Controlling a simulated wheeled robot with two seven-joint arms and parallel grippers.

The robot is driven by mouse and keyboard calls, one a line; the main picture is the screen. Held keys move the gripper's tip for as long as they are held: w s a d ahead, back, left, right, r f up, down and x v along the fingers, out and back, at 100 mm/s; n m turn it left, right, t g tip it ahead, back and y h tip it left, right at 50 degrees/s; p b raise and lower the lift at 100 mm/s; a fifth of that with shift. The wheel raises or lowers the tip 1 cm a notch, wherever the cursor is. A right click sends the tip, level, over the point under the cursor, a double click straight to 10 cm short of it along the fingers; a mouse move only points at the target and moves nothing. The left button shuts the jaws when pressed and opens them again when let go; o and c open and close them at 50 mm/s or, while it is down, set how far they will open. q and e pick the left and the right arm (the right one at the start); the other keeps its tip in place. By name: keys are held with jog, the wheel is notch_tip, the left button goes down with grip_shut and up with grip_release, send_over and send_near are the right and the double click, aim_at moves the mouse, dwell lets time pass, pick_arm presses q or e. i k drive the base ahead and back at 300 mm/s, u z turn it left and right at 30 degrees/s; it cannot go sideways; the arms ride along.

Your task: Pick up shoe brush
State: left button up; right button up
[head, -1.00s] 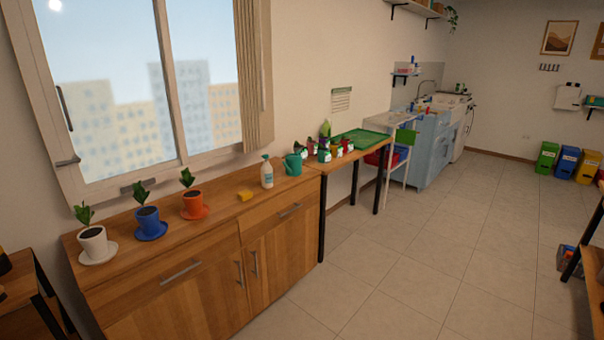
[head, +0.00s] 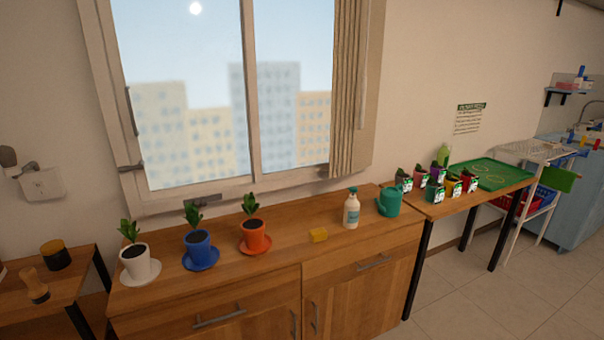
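A small wooden brush-like object (head: 35,287), which looks like the shoe brush, stands on the low wooden table (head: 70,276) at the far left of the head view. It has a light wood body and a wider base; it is small, so its details are hard to tell. A dark round tin with a yellowish band (head: 55,255) stands just behind it. Neither of my grippers shows in the head view.
Open floor (head: 455,300) lies at right.

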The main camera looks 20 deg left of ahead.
aim_at(39, 293)
jog(key=u, duration=0.9)
jog(key=i, duration=0.95)
jog(key=u, duration=1.2)
jog(key=i, duration=0.2)
